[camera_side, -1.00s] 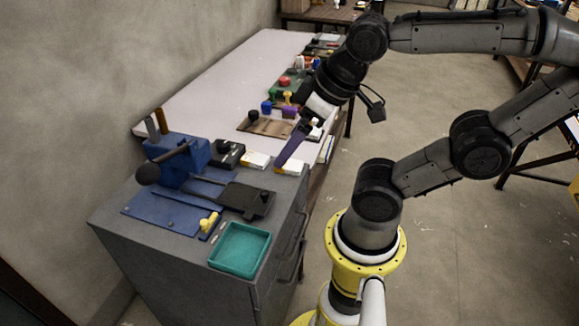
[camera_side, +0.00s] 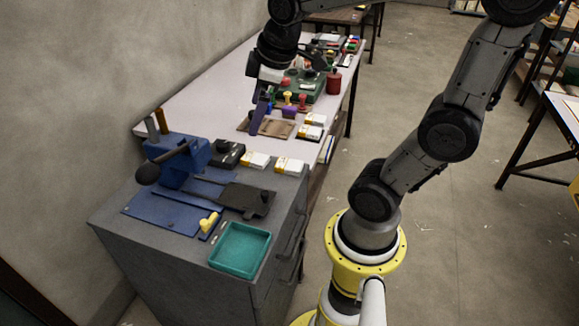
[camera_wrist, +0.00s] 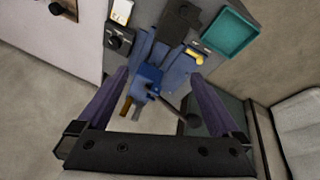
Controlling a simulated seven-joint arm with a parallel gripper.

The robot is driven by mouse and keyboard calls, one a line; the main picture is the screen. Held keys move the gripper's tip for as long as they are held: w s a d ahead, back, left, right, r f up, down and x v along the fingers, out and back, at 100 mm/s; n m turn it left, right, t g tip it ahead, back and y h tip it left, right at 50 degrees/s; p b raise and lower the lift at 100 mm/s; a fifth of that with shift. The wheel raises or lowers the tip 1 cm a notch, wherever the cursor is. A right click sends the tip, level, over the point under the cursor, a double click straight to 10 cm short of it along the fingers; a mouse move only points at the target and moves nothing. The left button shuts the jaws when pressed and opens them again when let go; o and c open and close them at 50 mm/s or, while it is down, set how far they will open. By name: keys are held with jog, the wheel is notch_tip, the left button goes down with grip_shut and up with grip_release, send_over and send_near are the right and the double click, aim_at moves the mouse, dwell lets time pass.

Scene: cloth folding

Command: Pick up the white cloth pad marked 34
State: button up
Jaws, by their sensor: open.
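Several small white pads with orange-yellow edges are in the side view, and I cannot read a 34 on any of them. Two lie on the grey cabinet top, a left one (camera_side: 255,160) and a right one (camera_side: 289,165). Two more lie on the long table, a nearer one (camera_side: 310,132) and a farther one (camera_side: 315,119). My gripper (camera_side: 254,128) hangs above the table near the brown board, apart from the pads. In the wrist view my gripper (camera_wrist: 160,76) is open with nothing between its purple fingers. One white pad (camera_wrist: 121,12) shows at the top edge there.
A blue lever press (camera_side: 180,160) with a black round-ended handle stands on the cabinet (camera_side: 125,230). A teal tray (camera_side: 240,249) sits at its front. A black box (camera_side: 228,154) is beside the left pad. Stamps and a red canister (camera_side: 334,83) crowd the table behind. The table's left side is clear.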

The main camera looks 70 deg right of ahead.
jog(key=w+d+f+m+g, duration=0.1)
jog(key=w+d+f+g, duration=0.2)
jog(key=d+f, duration=0.7)
jog(key=m+g+y, duration=0.1)
jog(key=m, duration=0.2)
send_over(290, 163)
notch_tip(290, 163, down, 4)
jog(key=r, duration=0.1)
notch_tip(290, 163, down, 14)
jog(key=shift+a, duration=0.15)
jog(key=c, duration=1.4)
